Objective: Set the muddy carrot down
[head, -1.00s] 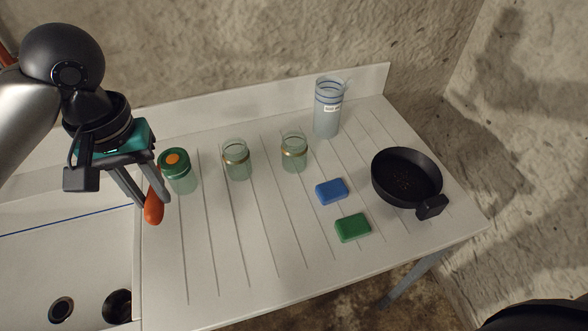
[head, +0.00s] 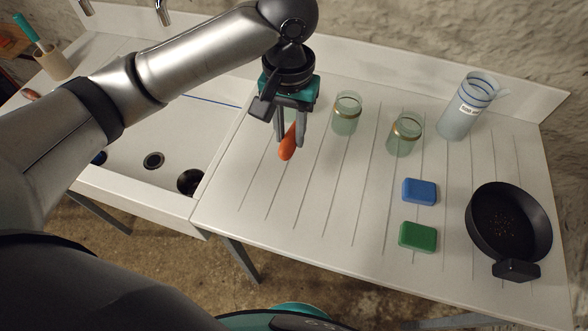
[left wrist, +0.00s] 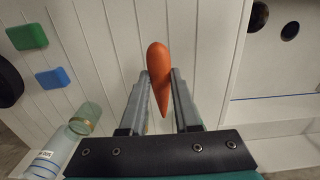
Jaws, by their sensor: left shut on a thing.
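The carrot (head: 287,145) is orange and hangs tip-up between the fingers of my left gripper (head: 290,135), over the left part of the white grooved drainboard (head: 265,190). My left gripper is shut on it. In the left wrist view the carrot (left wrist: 159,65) lies between the two fingers (left wrist: 159,90), its thick end beyond the fingertips and its thin end toward the palm. I cannot tell the exact gap to the board. No mud is clear on the carrot. My right gripper is not in view.
Two glass jars (head: 346,113) (head: 404,134) and a measuring jug (head: 466,108) stand right of the gripper. Blue (head: 420,191) and green (head: 418,237) sponges and a black pan (head: 508,222) lie farther right. The sink (head: 150,135) is left. The board's front left is clear.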

